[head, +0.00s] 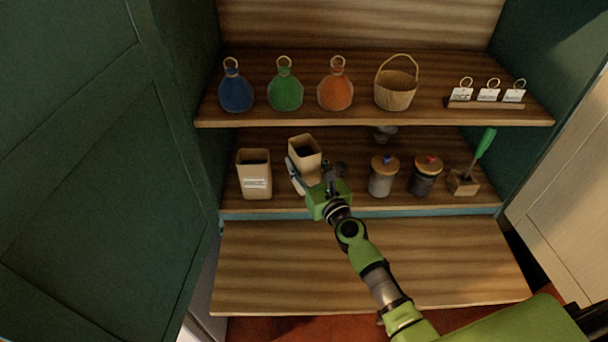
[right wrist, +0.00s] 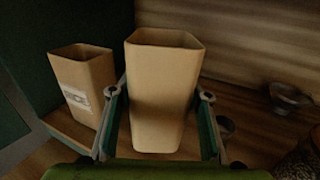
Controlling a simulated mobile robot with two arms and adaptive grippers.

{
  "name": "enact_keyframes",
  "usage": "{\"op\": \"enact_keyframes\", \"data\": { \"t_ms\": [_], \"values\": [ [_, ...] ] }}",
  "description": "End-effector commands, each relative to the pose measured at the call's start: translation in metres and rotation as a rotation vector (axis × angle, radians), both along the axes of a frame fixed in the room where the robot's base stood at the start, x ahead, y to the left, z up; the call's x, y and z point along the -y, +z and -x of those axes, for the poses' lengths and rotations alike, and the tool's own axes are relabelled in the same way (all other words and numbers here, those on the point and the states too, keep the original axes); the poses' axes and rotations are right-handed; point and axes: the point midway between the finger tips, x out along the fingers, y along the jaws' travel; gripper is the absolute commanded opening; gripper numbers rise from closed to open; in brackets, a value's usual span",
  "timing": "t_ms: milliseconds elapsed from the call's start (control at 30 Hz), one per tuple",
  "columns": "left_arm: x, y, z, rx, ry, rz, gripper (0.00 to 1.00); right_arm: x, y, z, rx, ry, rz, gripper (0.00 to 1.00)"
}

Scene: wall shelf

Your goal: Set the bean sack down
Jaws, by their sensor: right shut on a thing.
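A tan, open-topped sack (head: 304,156) is in my right gripper (head: 316,179), over the lower shelf in the head view. I take it to be the bean sack; no label shows on it. In the right wrist view the sack (right wrist: 162,90) stands between the two green fingers, which are shut on its sides. It looks slightly tilted in the head view. Its base is hidden by the gripper, so I cannot tell whether it touches the shelf. My left gripper is not in view.
A similar labelled tan sack (head: 254,178) stands close on the left. Right are two lidded jars (head: 382,178) (head: 424,178), a green-handled tool in a block (head: 464,183) and a small bowl (head: 385,133) behind. The upper shelf (head: 360,118) overhangs. The front board (head: 290,262) is clear.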

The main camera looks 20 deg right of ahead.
Motion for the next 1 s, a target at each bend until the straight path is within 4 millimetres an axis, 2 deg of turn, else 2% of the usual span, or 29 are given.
{"op": "enact_keyframes", "data": {
  "t_ms": [133,333,800,833,900,1000],
  "values": [
    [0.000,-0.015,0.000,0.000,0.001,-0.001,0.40,0.000,-0.011,-0.009,0.004,-0.001,0.001,0.11],
    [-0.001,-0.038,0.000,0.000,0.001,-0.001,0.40,0.000,-0.036,-0.007,0.002,0.001,0.001,0.11],
    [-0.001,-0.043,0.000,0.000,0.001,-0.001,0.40,0.000,-0.041,-0.007,0.003,0.000,0.000,0.11],
    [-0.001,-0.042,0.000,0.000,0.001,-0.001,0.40,0.000,-0.043,-0.007,-0.001,0.001,0.000,0.47],
    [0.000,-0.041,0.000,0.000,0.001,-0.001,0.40,0.000,-0.042,-0.007,-0.001,0.001,0.000,0.61],
    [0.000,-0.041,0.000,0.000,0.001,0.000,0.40,0.000,-0.042,-0.007,-0.001,0.001,0.000,0.61]
  ]
}}
